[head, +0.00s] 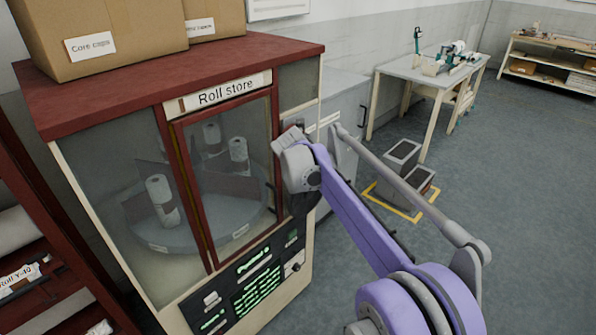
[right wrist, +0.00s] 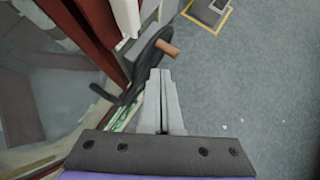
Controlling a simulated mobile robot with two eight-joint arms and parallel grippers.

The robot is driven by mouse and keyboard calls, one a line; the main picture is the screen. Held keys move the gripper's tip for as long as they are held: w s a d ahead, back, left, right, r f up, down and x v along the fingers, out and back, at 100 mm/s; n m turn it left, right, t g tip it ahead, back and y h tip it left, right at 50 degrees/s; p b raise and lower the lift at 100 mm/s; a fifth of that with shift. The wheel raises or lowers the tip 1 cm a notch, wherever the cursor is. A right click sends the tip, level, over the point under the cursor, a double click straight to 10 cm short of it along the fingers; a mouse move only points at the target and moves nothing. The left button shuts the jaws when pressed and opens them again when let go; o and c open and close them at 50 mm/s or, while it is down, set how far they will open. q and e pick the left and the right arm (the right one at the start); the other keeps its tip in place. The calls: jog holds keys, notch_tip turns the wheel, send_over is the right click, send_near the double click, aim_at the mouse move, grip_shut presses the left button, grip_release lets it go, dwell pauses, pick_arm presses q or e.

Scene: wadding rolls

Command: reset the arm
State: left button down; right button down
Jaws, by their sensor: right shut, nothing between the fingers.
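My right arm (head: 365,220) reaches in from the lower right, its wrist in front of the right edge of the roll store (head: 180,50). In the right wrist view my right gripper (right wrist: 161,78) is shut, with nothing between its fingers. A black curved part (right wrist: 146,62) with a copper-coloured end (right wrist: 167,48) is close to the fingertips; I cannot tell whether they touch. In the head view the fingers are mostly hidden by the wrist. The store's red-framed glass door (head: 224,165) looks closed. My left gripper is not in view.
Inside the store, white rolls (head: 160,195) stand on a round turntable (head: 190,235). A control panel (head: 255,280) is below the door. Cardboard boxes (head: 120,25) sit on top. A grey two-part bin (head: 403,165) stands in a yellow floor outline. Open floor lies to the right.

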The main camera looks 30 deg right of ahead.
jog(key=s+a+f+m+y, duration=0.1)
jog(key=s+a+m, duration=0.45)
jog(key=s, duration=0.35)
jog(key=s+a+f+m+y, duration=0.2)
jog(key=s+a+m, duration=0.2)
jog(key=s+m, duration=0.35)
jog(key=s+a+f+m+y, duration=0.1)
jog(key=s+a+f+m, duration=0.2)
jog(key=s, duration=0.4)
jog(key=s+a+f+m+g+y, duration=0.1)
jog(key=s+a+f+m, duration=0.2)
jog(key=s+f+m, duration=0.2)
jog(key=s+a+f+m+y, duration=0.1)
jog(key=s+a+f+m, duration=0.2)
jog(key=s+m, duration=0.3)
jog(key=s+f, duration=0.1)
jog(key=s, duration=0.1)
jog(key=shift+s+a+m+p, duration=0.3)
jog(key=shift+a+m, duration=0.05)
jog(key=shift+m, duration=0.05)
